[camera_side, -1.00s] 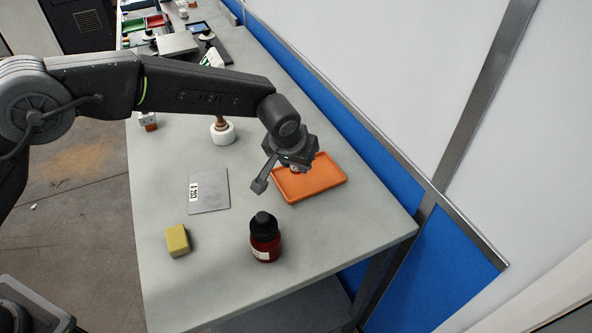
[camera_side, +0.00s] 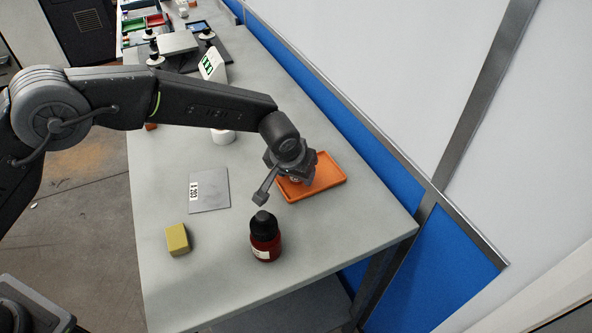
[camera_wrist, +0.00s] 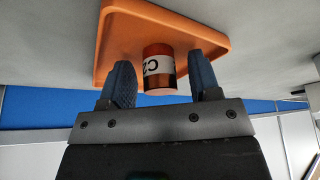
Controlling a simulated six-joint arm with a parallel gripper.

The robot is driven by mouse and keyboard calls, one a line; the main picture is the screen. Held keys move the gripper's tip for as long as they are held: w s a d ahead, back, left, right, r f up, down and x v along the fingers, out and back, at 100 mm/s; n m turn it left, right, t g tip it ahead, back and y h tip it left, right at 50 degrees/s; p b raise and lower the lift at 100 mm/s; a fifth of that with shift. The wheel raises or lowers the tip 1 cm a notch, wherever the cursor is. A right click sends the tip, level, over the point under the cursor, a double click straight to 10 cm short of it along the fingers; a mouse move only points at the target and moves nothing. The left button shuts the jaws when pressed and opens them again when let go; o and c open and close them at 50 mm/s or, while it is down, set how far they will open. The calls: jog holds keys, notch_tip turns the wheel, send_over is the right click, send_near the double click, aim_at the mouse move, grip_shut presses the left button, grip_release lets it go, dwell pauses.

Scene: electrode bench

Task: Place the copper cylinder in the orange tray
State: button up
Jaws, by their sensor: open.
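The orange tray (camera_side: 328,184) lies on the bench toward the wall side and also shows at the top of the wrist view (camera_wrist: 200,22). The copper cylinder (camera_wrist: 160,84) has a white label marked with black characters. It appears against the tray floor in the wrist view, between my two dark fingers. In the side view, my gripper (camera_side: 294,176) is low over the tray's left part and largely hides the cylinder.
A dark red bottle with a black cap (camera_side: 264,240) stands in front of the tray. A yellow block (camera_side: 177,239) and a flat grey plate (camera_side: 209,190) lie to the left. A white round object (camera_side: 223,137) is partly behind my arm. Bare bench separates these.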

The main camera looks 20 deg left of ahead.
jog(key=shift+r, duration=0.1)
jog(key=v, duration=1.2)
jog(key=shift+r, duration=0.2)
jog(key=s+a+r, duration=0.5)
jog(key=a+r, duration=0.1)
jog(key=a, duration=0.2)
jog(key=s+a+r, duration=0.4)
jog(key=a+r, duration=0.2)
jog(key=a, duration=0.2)
jog(key=s+a, duration=0.5)
jog(key=s, duration=0.4)
jog(key=s+a+t, duration=0.1)
jog(key=s+a, duration=0.4)
jog(key=s, duration=0.4)
jog(key=shift+s+f+n, duration=0.25)
jog(key=shift+f+n, duration=0.15)
